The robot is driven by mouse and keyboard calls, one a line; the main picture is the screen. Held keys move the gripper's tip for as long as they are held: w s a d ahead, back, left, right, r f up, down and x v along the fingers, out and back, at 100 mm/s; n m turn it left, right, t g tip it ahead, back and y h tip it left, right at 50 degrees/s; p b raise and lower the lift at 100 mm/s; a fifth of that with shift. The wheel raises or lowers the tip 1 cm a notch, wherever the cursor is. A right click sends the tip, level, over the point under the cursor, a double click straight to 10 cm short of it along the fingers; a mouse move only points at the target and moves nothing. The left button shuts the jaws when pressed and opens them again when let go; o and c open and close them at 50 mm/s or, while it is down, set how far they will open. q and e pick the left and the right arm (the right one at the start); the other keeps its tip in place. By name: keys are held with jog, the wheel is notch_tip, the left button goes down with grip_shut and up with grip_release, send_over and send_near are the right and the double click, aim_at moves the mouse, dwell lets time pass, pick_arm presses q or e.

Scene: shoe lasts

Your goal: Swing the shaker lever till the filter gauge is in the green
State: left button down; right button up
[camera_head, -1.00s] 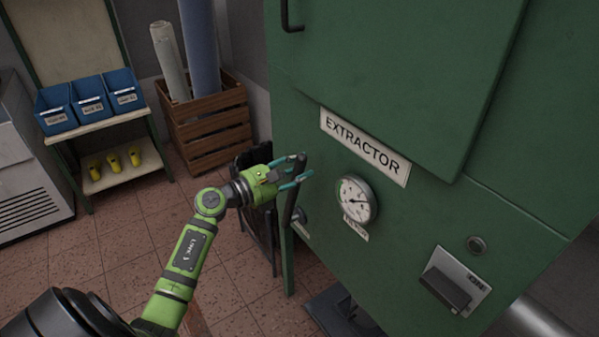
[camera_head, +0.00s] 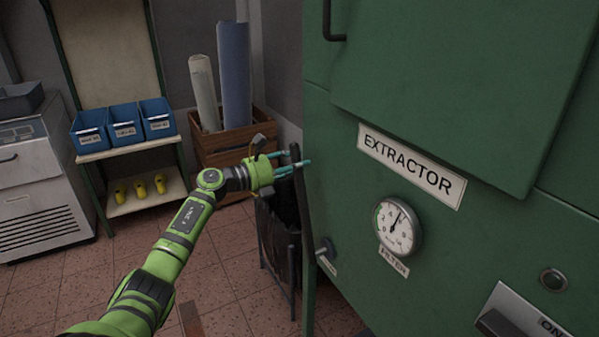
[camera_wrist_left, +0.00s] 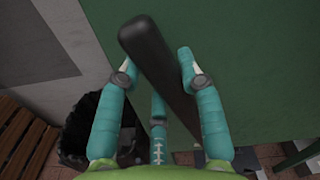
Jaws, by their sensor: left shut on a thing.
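The green extractor cabinet (camera_head: 360,190) fills the right of the head view. The shaker lever (camera_head: 296,156) is a dark bar at the cabinet's left side, standing nearly upright. My left gripper (camera_head: 292,169) is shut on the lever near its top. In the left wrist view the lever's black grip (camera_wrist_left: 155,50) passes between the teal fingers of the left gripper (camera_wrist_left: 158,72). My right gripper is not in view.
A black bin bag on a stand (camera_head: 278,235) is below the gripper. A wooden crate (camera_head: 225,150) with rolls stands behind. A shelf (camera_head: 130,150) with blue bins is at left, beside a grey cabinet (camera_head: 40,190). An ON switch panel (camera_head: 510,315) is low right. Tiled floor is open.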

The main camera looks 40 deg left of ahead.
pick_arm(q)
jog(key=shift+a+r, duration=0.1)
jog(key=shift+a, duration=0.1)
jog(key=c, duration=1.1)
grip_release()
jog(key=o, duration=0.3)
jog(key=shift+w+a+f, duration=0.1)
jog(key=shift+f, duration=0.1)
jog(key=shift+s, duration=0.3)
jog(key=v, duration=1.1)
jog(key=shift+s+a, duration=0.1)
jog(key=shift+s, duration=0.1)
